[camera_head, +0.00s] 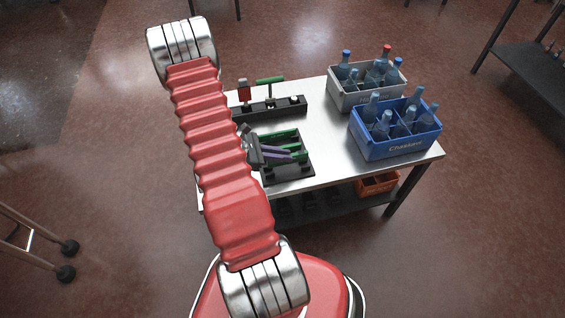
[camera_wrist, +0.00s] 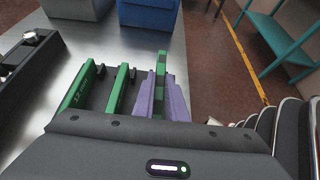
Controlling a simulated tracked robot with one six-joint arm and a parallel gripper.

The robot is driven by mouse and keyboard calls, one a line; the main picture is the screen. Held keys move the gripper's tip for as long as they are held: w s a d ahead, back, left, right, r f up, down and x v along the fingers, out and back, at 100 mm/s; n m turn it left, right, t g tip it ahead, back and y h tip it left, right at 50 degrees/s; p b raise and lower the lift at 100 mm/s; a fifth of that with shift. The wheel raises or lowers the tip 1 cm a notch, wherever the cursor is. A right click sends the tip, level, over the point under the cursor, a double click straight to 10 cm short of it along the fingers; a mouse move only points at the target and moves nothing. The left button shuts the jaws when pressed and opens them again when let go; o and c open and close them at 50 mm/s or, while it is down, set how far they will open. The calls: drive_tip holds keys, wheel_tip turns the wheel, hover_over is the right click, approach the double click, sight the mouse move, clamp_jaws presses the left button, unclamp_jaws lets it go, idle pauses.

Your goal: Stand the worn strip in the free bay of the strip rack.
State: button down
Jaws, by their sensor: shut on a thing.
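My gripper (camera_wrist: 162,84) has purple fingers shut on a green strip with dark patches, the worn strip (camera_wrist: 162,60), whose far end sticks out beyond the fingertips. The black strip rack (camera_head: 291,173) lies on the metal table, with more green strips in it. In the wrist view two green strips stand side by side left of the held one, on the dark rack (camera_wrist: 98,94). The held strip is at the rack's right side there. Its lower edge is hidden, so I cannot tell whether it is seated. My gripper (camera_head: 290,153) is over the rack in the head view.
A black stand (camera_head: 270,106) with a red piece and a green-topped post is behind the rack. A grey crate (camera_head: 365,99) and a blue crate (camera_head: 398,146) of bottles stand to the right. An orange crate (camera_head: 378,184) is on the lower shelf. Bare metal separates rack and crates.

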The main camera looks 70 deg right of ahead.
sight(283, 164)
drive_tip(key=shift+f, duration=2.1)
drive_tip(key=c, duration=1.8)
unclamp_jaws()
drive_tip(key=shift+o, duration=0.2)
drive_tip(key=v, duration=1.2)
drive_tip(key=shift+w, duration=0.1)
